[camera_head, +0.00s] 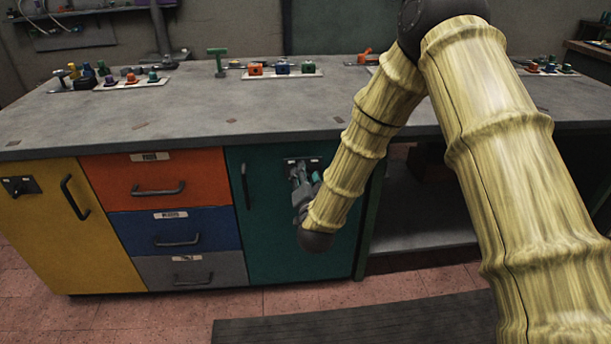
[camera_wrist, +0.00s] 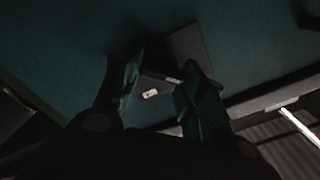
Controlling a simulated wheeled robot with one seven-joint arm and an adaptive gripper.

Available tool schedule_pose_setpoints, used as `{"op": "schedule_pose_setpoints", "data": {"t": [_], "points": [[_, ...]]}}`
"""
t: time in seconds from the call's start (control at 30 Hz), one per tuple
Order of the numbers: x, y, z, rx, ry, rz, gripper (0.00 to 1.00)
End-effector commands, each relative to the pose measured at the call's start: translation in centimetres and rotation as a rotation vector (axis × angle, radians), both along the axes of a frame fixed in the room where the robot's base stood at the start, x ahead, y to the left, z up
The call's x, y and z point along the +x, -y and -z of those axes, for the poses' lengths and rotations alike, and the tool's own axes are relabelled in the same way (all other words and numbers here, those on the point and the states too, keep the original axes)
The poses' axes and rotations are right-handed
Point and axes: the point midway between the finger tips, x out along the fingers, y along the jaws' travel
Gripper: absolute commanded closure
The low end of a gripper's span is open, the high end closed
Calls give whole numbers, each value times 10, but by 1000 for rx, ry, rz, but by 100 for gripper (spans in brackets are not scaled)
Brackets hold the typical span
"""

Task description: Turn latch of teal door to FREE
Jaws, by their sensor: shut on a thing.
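The teal door (camera_head: 262,235) is the right-hand front of the cabinet, and it looks closed. Its latch sits on a plate (camera_head: 290,162) near the door's top right. My gripper (camera_head: 304,188) is at that plate, shut on the latch and covering most of it. In the wrist view my gripper's fingers (camera_wrist: 160,88) stand on either side of the dark latch knob (camera_wrist: 155,80), against the teal door (camera_wrist: 60,50). A small white mark (camera_wrist: 151,94) shows between the fingers. The latch's exact angle and label words cannot be read.
A black vertical handle (camera_head: 244,186) is on the door's left side. Orange (camera_head: 150,172), blue and grey drawers and a yellow door (camera_head: 45,220) lie left. The worktop (camera_head: 190,110) above carries small parts at its back. An open shelf (camera_head: 420,235) is right.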

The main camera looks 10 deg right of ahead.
Motion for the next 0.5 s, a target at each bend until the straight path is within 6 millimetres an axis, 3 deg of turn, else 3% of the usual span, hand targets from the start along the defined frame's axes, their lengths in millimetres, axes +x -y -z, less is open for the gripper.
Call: {"op": "schedule_pose_setpoints", "data": {"t": [0.37,0.4,0.5], "points": [[0,0,1,-5,-1,0,83],[0,0,1,-5,-1,0,57],[0,0,1,-5,-1,0,39]]}}
